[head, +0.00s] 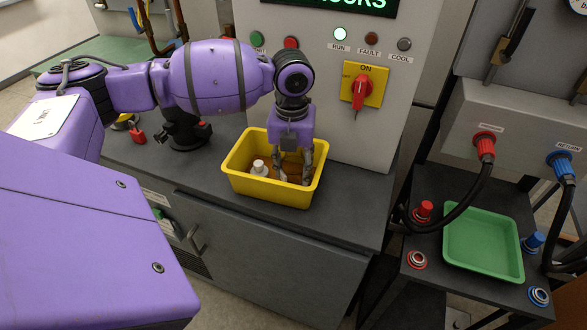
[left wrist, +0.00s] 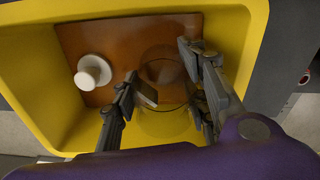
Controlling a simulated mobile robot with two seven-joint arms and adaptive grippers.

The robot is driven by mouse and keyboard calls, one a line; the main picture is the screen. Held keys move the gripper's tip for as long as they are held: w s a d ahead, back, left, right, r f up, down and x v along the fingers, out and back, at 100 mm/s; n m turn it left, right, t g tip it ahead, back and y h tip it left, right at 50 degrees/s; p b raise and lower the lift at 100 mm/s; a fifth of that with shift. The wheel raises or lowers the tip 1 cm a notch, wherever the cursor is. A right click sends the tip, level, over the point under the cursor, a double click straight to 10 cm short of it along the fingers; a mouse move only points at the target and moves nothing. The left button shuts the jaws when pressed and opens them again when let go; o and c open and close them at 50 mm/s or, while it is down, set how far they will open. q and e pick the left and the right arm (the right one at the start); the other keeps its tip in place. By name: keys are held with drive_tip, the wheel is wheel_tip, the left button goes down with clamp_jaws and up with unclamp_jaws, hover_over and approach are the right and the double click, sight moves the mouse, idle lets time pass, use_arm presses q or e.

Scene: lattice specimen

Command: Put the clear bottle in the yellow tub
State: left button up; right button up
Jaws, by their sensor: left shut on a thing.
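The yellow tub (head: 264,189) stands on the dark bench top, and its rim and walls also fill much of the left wrist view (left wrist: 238,60). My left gripper (head: 294,177) reaches down inside the tub, towards its right side. In the left wrist view, my left gripper (left wrist: 166,82) is shut on the clear bottle (left wrist: 166,118), a see-through round shape between its fingers. In the head view the bottle is hard to make out. My right gripper is not in view.
A control cabinet with a red switch (head: 361,90) rises behind the tub. A green tray (head: 483,243) lies on a side table to the right, near hoses.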

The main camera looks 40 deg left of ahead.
use_arm(q)
drive_tip(key=o, duration=0.9)
drive_tip(key=shift+f, duration=0.1)
drive_tip(key=shift+s+d, duration=0.1)
wheel_tip(320, 180, up, 12)
drive_tip(key=shift+r+p, duration=0.15)
drive_tip(key=shift+p, duration=0.15)
